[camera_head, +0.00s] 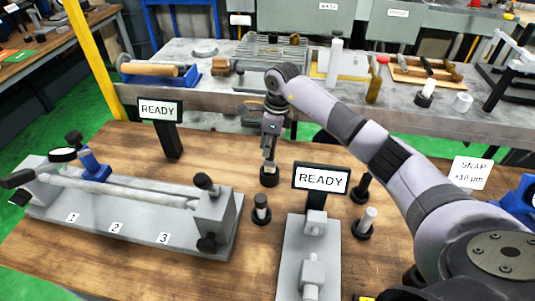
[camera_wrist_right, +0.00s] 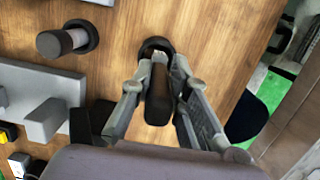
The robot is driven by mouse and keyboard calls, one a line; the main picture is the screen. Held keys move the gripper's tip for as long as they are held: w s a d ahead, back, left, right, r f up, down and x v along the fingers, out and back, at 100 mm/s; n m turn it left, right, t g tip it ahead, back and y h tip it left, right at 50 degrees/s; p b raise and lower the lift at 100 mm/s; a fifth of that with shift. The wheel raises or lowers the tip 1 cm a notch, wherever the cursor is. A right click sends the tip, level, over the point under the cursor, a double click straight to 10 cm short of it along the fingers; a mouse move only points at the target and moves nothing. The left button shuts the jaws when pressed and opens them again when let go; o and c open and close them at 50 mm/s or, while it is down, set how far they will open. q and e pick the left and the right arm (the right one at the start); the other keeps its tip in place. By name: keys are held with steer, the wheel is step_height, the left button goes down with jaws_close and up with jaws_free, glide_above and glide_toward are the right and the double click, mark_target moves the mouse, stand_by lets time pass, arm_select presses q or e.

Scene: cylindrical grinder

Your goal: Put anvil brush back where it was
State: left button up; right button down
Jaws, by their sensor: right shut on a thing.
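My right gripper (camera_head: 269,155) points down over the wooden table, behind the micrometer stand with its READY sign (camera_head: 321,180). It also shows in the right wrist view (camera_wrist_right: 157,88), its fingers shut on the dark handle of the anvil brush (camera_wrist_right: 158,98). The brush's far end is at a round black holder (camera_wrist_right: 148,44), which also shows in the head view (camera_head: 269,180). The brush looks roughly upright. Whether it rests on the holder's bottom is hidden. My left gripper is not in view.
A long grey bench fixture (camera_head: 120,215) stands at left. A grey workbench (camera_head: 220,95) with tools lies behind.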

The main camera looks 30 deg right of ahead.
step_height(320, 180, down, 4)
steer(key=shift+f+p, duration=0.2)
steer(key=shift+p, duration=0.3)
steer(key=shift+f, duration=0.1)
steer(key=c, duration=2)
jaws_free()
steer(key=shift+f, duration=0.1)
steer(key=o, duration=0.5)
steer(key=shift+c, duration=0.2)
